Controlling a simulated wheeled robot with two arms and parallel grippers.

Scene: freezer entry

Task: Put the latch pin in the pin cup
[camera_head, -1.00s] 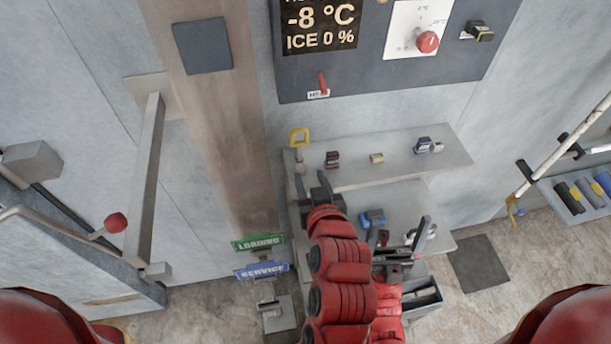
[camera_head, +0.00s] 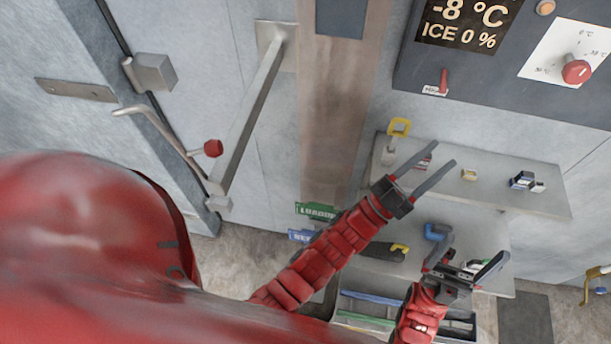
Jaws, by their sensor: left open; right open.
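A yellow loop handle (camera_head: 399,127), which looks like the latch pin's, stands upright at the left end of the upper shelf. Below it is a small pale grey holder (camera_head: 388,154), perhaps the pin cup; I cannot tell how the pin's lower end sits in it. My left gripper (camera_head: 446,153) is open and empty, its two long fingers pointing up and right over the upper shelf, to the right of the yellow handle and apart from it. My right gripper (camera_head: 474,250) is open, lower down over the lower shelf, with nothing visibly held.
A blue item (camera_head: 437,233) lies on the lower shelf near my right gripper. A long door handle with a red knob (camera_head: 213,148) is at left.

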